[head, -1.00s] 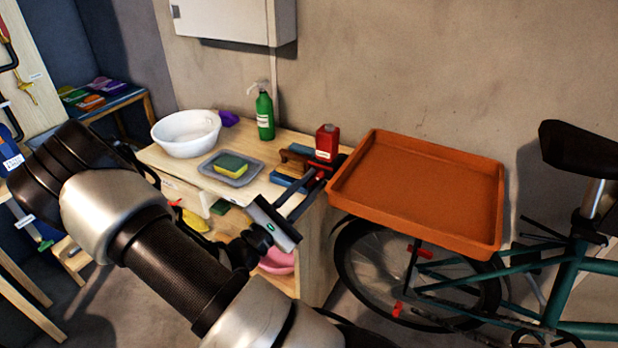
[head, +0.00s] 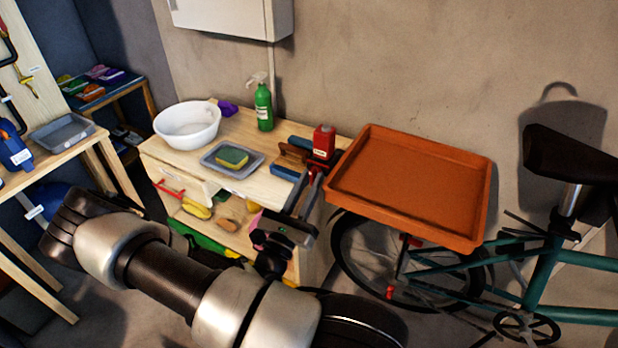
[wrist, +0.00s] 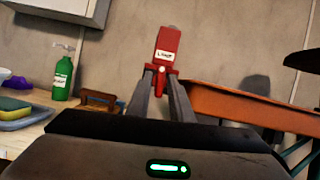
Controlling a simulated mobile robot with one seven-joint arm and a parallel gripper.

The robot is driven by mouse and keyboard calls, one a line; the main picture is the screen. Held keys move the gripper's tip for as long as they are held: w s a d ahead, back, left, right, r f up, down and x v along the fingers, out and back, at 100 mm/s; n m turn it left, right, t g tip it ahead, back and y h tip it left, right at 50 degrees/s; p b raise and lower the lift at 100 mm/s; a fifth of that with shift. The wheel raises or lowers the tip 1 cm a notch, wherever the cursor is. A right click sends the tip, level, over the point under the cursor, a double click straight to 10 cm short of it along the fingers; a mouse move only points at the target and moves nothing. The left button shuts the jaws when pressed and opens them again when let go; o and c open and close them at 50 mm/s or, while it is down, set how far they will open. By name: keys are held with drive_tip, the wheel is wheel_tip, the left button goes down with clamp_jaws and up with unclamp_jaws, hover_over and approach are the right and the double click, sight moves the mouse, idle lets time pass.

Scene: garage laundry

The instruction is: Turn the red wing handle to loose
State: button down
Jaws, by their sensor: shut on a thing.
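The red wing handle (wrist: 160,69) shows in the wrist view as a small red piece below a red block with a white label (wrist: 168,42). The label's lettering is too small to read surely. In the head view the red block (head: 324,141) stands at the right end of the wooden bench, with the handle under it. My gripper (wrist: 160,78) reaches to it from the front, its two fingers on either side of the red piece and shut on it. It also shows in the head view (head: 313,178). The fingers partly hide the handle.
An orange tray (head: 410,190) sits close on the right, above a bicycle (head: 545,260). The wooden bench (head: 240,133) holds a white bowl (head: 187,124), a green bottle (head: 264,108), a sponge (head: 232,157) on a grey tray and a brown-handled brush (head: 294,152).

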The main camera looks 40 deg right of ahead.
drive_tip(key=shift+f+n, duration=0.1)
drive_tip(key=shift+n, duration=0.3)
drive_tip(key=c, duration=1.8)
unclamp_jaws()
drive_tip(key=shift+c, duration=0.2)
drive_tip(key=shift+a, duration=0.1)
drive_tip(key=b+v, duration=0.1)
drive_tip(key=v, duration=1.6)
drive_tip(key=shift+s, duration=0.3)
